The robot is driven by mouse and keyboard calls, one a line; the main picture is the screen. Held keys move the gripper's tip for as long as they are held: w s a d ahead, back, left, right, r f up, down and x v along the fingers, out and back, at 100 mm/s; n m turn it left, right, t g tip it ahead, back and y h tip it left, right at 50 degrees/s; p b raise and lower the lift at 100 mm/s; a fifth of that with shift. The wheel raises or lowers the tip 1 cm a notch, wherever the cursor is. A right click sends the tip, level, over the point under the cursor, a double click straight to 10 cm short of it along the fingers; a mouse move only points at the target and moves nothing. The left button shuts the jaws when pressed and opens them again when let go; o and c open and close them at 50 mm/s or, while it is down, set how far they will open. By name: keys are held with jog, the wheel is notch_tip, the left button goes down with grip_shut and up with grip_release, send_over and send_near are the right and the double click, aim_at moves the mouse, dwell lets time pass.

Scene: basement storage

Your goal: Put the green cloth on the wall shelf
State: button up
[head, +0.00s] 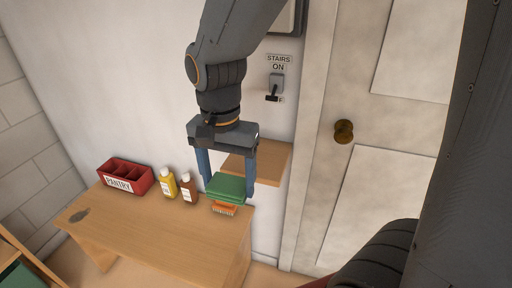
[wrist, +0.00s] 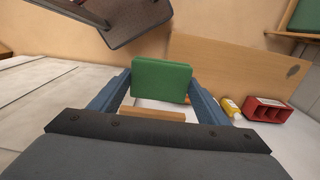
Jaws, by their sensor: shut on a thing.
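The folded green cloth (head: 227,184) is between the two blue fingers of my gripper (head: 228,189), which is shut on it. It also shows in the wrist view (wrist: 161,80), with a finger at each side. The wall shelf (head: 268,163) is a small wooden board on the wall, behind and right of my gripper in the head view. My gripper hides its left part. A narrow wooden strip in the wrist view (wrist: 152,114), below the cloth, looks like this shelf. The cloth appears apart from the shelf.
A wooden table (head: 150,222) stands below. On it are a red pantry box (head: 126,177), a yellow bottle (head: 168,184), a brown bottle (head: 188,188) and an orange brush (head: 224,210), partly hidden by the cloth. A wall switch (head: 276,86) and a door (head: 390,130) are to the right.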

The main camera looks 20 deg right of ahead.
jog(key=w+d+p, duration=0.1)
jog(key=w+d, duration=0.2)
jog(key=w, duration=0.2)
jog(key=w+d+f+p, duration=0.1)
jog(key=w+d+p, duration=0.1)
jog(key=w+d, duration=0.2)
jog(key=w+d+f+p, duration=0.1)
jog(key=w+d, duration=0.3)
jog(key=w, duration=0.3)
jog(key=shift+d+p, duration=0.15)
jog(key=shift+p, duration=0.2)
notch_tip(320, 180, down, 4)
jog(key=shift+f+p, duration=0.1)
jog(key=shift+p, duration=0.65)
jog(key=shift+w+d+f, duration=0.15)
jog(key=shift+f, duration=0.1)
jog(key=o, duration=0.5)
jog(key=shift+f, duration=0.1)
jog(key=o, duration=0.4)
